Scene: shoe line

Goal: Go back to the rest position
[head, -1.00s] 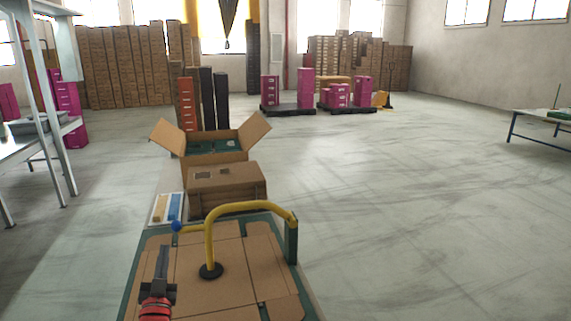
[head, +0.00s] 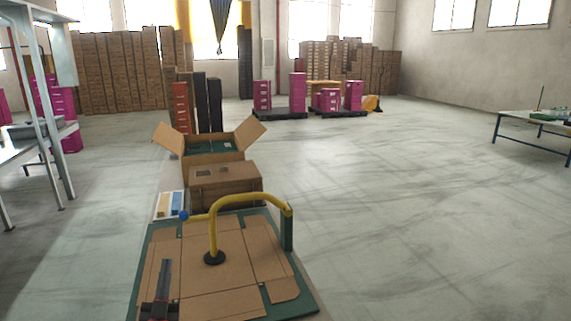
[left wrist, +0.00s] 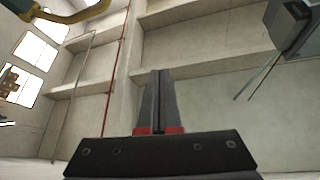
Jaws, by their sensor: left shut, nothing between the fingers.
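My left gripper (head: 164,278) is at the lower left of the head view, over the near left part of a flat cardboard sheet (head: 200,270). Its fingers are together and empty. In the left wrist view its closed fingers (left wrist: 158,85) point up toward the wall and ceiling, with nothing between them. My right gripper is not visible in the head view.
A yellow bent tube (head: 245,202) with a black base stands on the green-edged board (head: 305,300). Behind it are a closed carton (head: 225,180) and an open carton (head: 208,155). A metal shelf (head: 50,100) stands left. Open floor lies to the right.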

